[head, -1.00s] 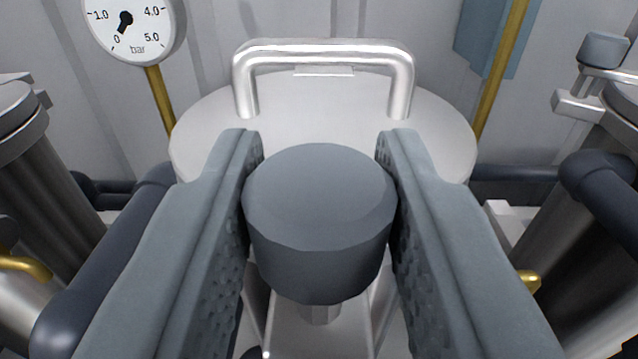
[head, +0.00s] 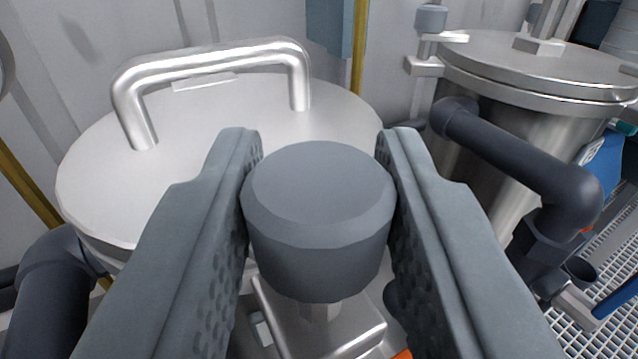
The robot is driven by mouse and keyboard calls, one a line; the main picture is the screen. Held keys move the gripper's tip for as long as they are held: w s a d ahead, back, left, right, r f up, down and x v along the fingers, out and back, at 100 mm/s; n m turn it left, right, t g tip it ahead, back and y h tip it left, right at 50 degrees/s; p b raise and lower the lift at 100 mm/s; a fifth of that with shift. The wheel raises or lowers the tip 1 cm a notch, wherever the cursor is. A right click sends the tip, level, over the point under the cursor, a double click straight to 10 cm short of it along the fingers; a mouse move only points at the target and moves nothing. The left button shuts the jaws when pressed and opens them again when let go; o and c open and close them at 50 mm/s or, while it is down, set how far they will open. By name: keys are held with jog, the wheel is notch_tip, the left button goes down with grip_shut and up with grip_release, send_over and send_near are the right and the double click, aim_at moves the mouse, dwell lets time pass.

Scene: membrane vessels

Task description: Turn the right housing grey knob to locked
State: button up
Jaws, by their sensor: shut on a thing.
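The grey knob (head: 318,215) is a faceted round cap on a short metal stem, in the middle of the head view. My gripper (head: 320,190) is shut on the knob, with one textured grey finger against each side. Below the knob part of a metal bracket (head: 345,345) shows. Behind it is the housing's round silver lid (head: 225,125) with a bent metal handle (head: 215,60). No lock marking shows, so I cannot tell the knob's setting.
A second steel vessel (head: 490,150) stands at the right, with a small grey knob (head: 431,18) at its rim. A thick dark pipe (head: 530,165) runs in front of it. Another dark pipe (head: 50,290) is at lower left. Grating floor (head: 610,260) shows at far right.

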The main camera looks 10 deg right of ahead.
jog(key=m+g+h, duration=0.1)
jog(key=m+h, duration=0.1)
jog(key=h, duration=0.1)
jog(key=m+g+h, duration=0.2)
jog(key=m+h, duration=0.1)
jog(key=h, duration=0.1)
jog(key=shift+r+g+h, duration=0.1)
jog(key=shift+g+h, duration=0.2)
jog(key=shift+m, duration=0.4)
jog(key=o, duration=0.9)
jog(key=shift+o, duration=0.2)
jog(key=shift+a, duration=0.1)
jog(key=v, duration=1.7)
jog(key=shift+a, duration=0.3)
jog(key=shift+w, duration=0.1)
